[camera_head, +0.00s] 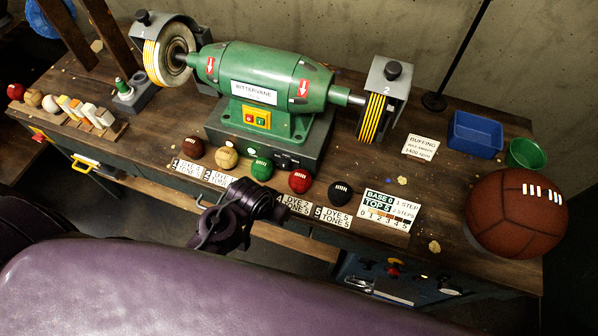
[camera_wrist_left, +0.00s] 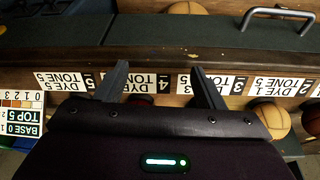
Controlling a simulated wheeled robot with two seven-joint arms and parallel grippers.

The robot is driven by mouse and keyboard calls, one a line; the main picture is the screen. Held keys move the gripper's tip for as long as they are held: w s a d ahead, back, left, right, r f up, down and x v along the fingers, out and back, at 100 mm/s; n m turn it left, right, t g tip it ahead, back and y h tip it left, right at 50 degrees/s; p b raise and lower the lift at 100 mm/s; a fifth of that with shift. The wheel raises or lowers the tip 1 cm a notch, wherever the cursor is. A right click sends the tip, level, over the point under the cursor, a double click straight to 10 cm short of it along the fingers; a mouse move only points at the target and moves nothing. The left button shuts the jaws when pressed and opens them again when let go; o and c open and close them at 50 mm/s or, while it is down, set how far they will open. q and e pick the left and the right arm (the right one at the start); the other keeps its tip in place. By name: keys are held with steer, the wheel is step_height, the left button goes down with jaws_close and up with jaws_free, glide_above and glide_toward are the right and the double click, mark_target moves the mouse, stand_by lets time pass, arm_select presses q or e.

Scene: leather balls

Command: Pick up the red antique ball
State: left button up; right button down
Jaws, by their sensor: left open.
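A red ball (camera_head: 300,181) with white stitching sits on the bench in the row of small balls, between the green ball (camera_head: 262,169) and the black ball (camera_head: 340,193). Another small red ball (camera_head: 16,91) lies at the far left. My left gripper (camera_head: 268,207) is just in front of the row, near the red ball and its label. In the left wrist view the open fingers (camera_wrist_left: 160,68) straddle the label marked 4 (camera_wrist_left: 147,83), with no ball held between the tips. The gripper body hides most of the balls there. My right gripper is not seen.
A dark brown ball (camera_head: 194,147) and a tan ball (camera_head: 227,157) continue the row. Behind stands a green buffing machine (camera_head: 262,80). A large brown ball (camera_head: 516,214), blue bin (camera_head: 474,134) and green cup (camera_head: 526,153) stand at the right.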

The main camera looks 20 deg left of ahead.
arm_select(q)
steer(key=w+d+r+n+t+h+p, duration=0.15)
steer(key=w+d+r+n, duration=0.25)
steer(key=w+d+r, duration=0.55)
steer(key=n+g+p, duration=0.2)
steer(key=n+g, duration=0.1)
steer(key=n, duration=0.5)
glide_above(298, 177)
steer(key=s, duration=0.1)
steer(key=shift+d+f+y, duration=0.3)
steer(key=shift+f+y, duration=0.05)
steer(key=shift+f, duration=0.5)
steer(key=shift+s+a+f, duration=0.1)
steer(key=shift+a+f, duration=0.1)
steer(key=shift+a, duration=0.05)
steer(key=b+x, duration=0.2)
steer(key=shift+f, duration=0.35)
steer(key=shift+a+b+x, duration=0.15)
steer(key=shift+b+x, duration=0.2)
steer(key=shift+x, duration=0.85)
steer(key=shift+a+b+x, duration=0.15)
steer(key=shift+b+x, duration=0.2)
steer(key=shift+x, duration=0.85)
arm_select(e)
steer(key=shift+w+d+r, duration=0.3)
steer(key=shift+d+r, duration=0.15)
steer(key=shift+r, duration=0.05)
